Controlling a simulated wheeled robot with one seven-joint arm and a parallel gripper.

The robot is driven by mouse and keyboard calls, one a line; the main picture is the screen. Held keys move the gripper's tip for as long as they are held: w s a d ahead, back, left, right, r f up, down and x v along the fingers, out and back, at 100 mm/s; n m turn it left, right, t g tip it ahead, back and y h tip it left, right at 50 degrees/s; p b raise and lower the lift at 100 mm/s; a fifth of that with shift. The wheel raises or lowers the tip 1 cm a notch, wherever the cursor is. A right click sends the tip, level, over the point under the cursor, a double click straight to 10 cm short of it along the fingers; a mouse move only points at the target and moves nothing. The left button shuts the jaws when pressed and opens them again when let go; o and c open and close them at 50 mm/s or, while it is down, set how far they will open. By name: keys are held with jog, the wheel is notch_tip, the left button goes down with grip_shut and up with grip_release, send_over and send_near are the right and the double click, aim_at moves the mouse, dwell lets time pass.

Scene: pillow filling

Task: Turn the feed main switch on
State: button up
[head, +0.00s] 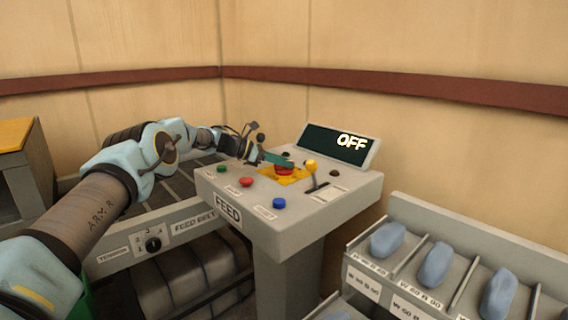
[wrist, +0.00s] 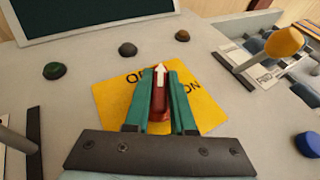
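The feed main switch is a red rotary handle (wrist: 159,103) with a white arrow, on a yellow plate (wrist: 208,112). The plate reads "ON" at the right; the lettering at the left starts with "O" and is partly covered. The arrow points up in the wrist view, between the two words. My gripper (wrist: 160,82) has its teal fingers on both sides of the handle, seemingly touching it. In the head view my gripper (head: 272,158) reaches the red handle (head: 286,171) from the left. The console display (head: 321,139) reads "OFF".
A yellow-knobbed lever (head: 311,166) stands right of the switch. A blue button (head: 279,203), a red button (head: 246,182) and a green button (head: 221,169) line the console's front. A rack with blue lumps (head: 436,264) stands at the right.

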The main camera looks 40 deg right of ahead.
jog(key=o, duration=0.4)
jog(key=shift+o, duration=0.2)
jog(key=b+v, duration=0.3)
jog(key=v, duration=0.7)
jog(key=shift+w+a+r+b, duration=0.1)
jog(key=shift+w+a+b, duration=0.1)
jog(key=shift+a+b, duration=0.15)
jog(key=shift+o, duration=0.2)
